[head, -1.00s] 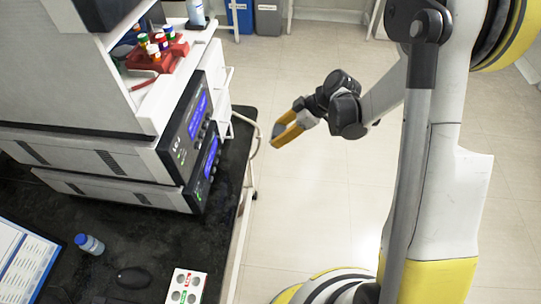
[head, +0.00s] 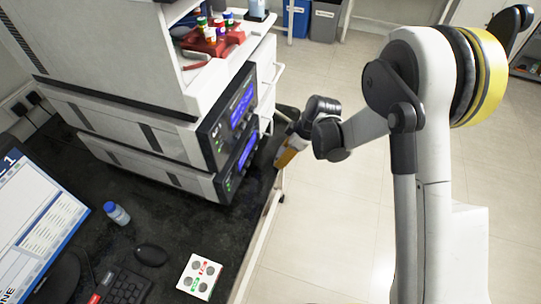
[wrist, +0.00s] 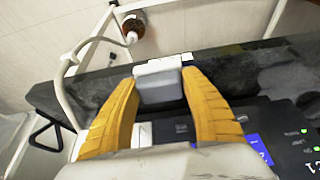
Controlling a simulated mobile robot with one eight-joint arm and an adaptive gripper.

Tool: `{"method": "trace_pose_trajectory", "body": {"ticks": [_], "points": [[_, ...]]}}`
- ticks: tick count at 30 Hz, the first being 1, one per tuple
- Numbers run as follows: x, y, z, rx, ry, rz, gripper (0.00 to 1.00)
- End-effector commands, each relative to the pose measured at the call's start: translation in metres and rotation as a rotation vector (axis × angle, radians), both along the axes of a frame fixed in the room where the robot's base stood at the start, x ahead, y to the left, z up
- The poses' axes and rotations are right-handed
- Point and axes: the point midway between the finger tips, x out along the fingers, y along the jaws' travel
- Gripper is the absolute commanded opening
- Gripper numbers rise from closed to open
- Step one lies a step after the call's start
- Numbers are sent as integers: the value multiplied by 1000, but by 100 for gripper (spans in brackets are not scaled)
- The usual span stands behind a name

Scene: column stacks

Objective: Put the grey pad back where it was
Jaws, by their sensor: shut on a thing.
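My gripper (head: 287,152) is at the bench's right edge, just right of the stacked instruments, with its yellow fingers partly hidden by the wrist. In the wrist view my gripper (wrist: 158,76) is shut on the grey pad (wrist: 160,91), a small block with a paler top edge held between the fingertips. The dark bench top lies beyond and below it. I cannot tell whether the pad touches the bench. The pad is not distinguishable in the head view.
The upper instrument (head: 231,113) and lower instrument (head: 238,163) have lit blue displays close to my gripper. A brown bottle (wrist: 132,24) and a pale hose (wrist: 78,48) lie beyond the bench edge. A blue-capped bottle (head: 117,214), mouse (head: 151,255) and white button box (head: 199,277) are nearer.

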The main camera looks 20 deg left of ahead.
Motion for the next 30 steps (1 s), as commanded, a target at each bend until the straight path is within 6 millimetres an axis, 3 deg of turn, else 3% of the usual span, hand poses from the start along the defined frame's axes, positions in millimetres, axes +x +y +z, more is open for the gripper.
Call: {"method": "trace_pose_trajectory", "body": {"ticks": [5,10,13,24,25,26,30], "points": [[1,16,0,0,0,3,29],[4,48,-2,0,-1,3,29],[4,47,-16,0,-1,0,29],[4,46,-19,0,0,0,29],[4,46,-18,0,0,0,63],[4,46,-17,0,0,0,72],[4,46,-17,0,0,0,74]]}}
